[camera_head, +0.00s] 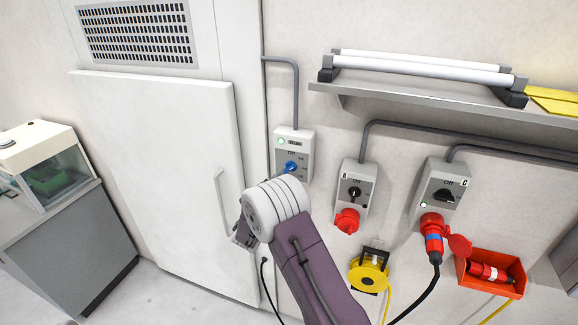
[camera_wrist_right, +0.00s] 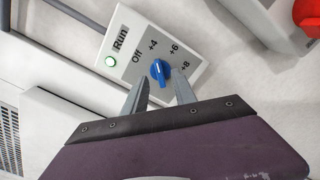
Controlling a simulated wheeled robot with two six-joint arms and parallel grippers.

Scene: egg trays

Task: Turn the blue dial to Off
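The blue dial (camera_wrist_right: 159,73) is on a light grey control box (camera_wrist_right: 120,40) marked Run, Off, +4, +6 and +8. Its long axis points roughly toward +4; the exact setting is hard to tell. A green lamp (camera_wrist_right: 110,61) is lit beside Run. In the head view the dial (camera_head: 291,167) shows low on the wall box (camera_head: 306,139). My right gripper (camera_wrist_right: 162,76) is open, with its fingertips apart on either side of the dial's lower part; I cannot tell whether they touch it. In the head view my wrist hides its fingers. My left gripper is not in view.
A white cabinet door with a handle (camera_head: 223,200) stands left of the box. To the right are two grey switch boxes (camera_head: 357,183) (camera_head: 437,186) with red sockets, a yellow reel (camera_head: 369,275), a red bin (camera_head: 510,266) and a shelf (camera_head: 420,97) above.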

